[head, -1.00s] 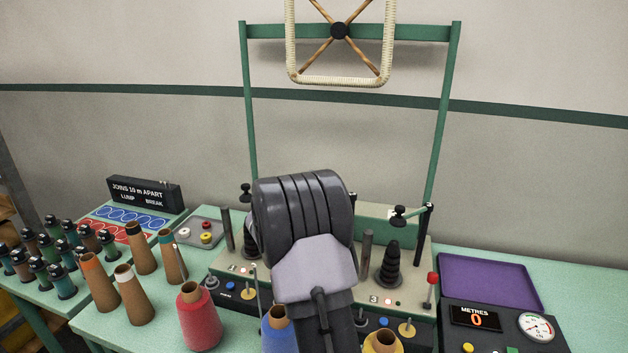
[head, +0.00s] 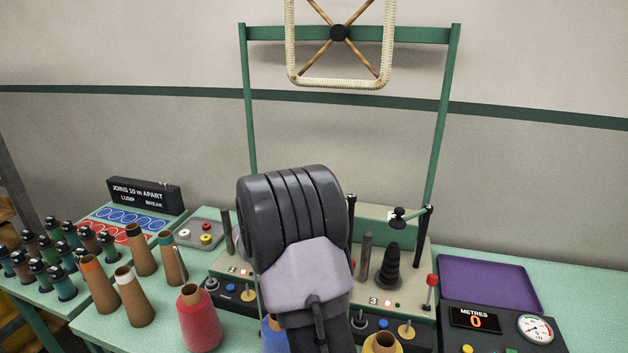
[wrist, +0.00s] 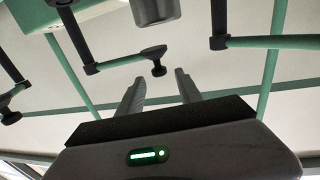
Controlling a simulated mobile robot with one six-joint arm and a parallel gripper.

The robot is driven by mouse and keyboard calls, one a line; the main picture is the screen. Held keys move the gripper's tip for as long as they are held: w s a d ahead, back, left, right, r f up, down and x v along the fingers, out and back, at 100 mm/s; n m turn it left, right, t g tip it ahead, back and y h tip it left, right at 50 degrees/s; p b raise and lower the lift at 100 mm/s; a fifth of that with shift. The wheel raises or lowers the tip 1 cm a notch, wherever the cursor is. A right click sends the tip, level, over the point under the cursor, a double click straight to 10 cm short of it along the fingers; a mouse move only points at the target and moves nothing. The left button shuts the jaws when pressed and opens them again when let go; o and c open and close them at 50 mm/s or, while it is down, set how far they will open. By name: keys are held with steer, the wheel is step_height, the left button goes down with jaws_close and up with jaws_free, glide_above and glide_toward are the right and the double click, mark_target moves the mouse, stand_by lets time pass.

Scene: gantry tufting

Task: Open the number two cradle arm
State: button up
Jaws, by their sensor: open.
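In the wrist view, a cradle arm (wrist: 120,61) shows in the middle, a thin green bar from a dark post to a black knob (wrist: 158,68). It looks like the number two arm, but no number shows there. My gripper (wrist: 157,82) is open, its two fingers pointing towards the knob, which appears between and just beyond the fingertips. Whether they touch is unclear. In the head view, my dark wrist hides my gripper and the middle station of the machine (head: 420,262). The number three cradle arm (head: 412,214) with its black knob shows to the right.
Other cradle arms flank the middle one in the wrist view, at left (wrist: 12,98) and right (wrist: 250,42). Yarn cones (head: 198,318) stand in front of the machine. A green frame (head: 446,120) rises behind. A purple tray (head: 488,280) lies right.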

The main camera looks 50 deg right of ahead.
steer(key=v, duration=0.7)
steer(key=shift+a, duration=0.25)
steer(key=shift+s+d+r+p, duration=0.1)
steer(key=shift+r+p, duration=0.05)
steer(key=shift+p, duration=0.2)
steer(key=shift+c, duration=1.3)
steer(key=d+r+n+t+p, duration=0.1)
steer(key=n, duration=0.1)
steer(key=s+d+r+n+t+p, duration=0.1)
steer(key=n+p, duration=0.1)
steer(key=d+r+n+t+p, duration=0.1)
steer(key=r+n, duration=0.1)
steer(key=n, duration=0.1)
steer(key=shift+s+d+r, duration=0.1)
steer(key=shift+s+d, duration=0.25)
steer(key=shift+d, duration=0.05)
jaws_close()
steer(key=s+a+f+n+t+y+p, duration=0.1)
steer(key=s+a+n+t+y+p, duration=0.25)
steer(key=n, duration=0.55)
steer(key=s+f+n+t+y+p, duration=0.1)
steer(key=s+n+t+y+p, duration=0.35)
steer(key=n, duration=0.45)
steer(key=w+d+f+g+y, duration=0.1)
steer(key=w+d+f+g, duration=0.1)
steer(key=w+d, duration=0.5)
steer(key=shift+w+d+n+y+p, duration=0.3)
steer(key=shift+w+y+p, duration=0.15)
steer(key=shift+w, duration=1.35)
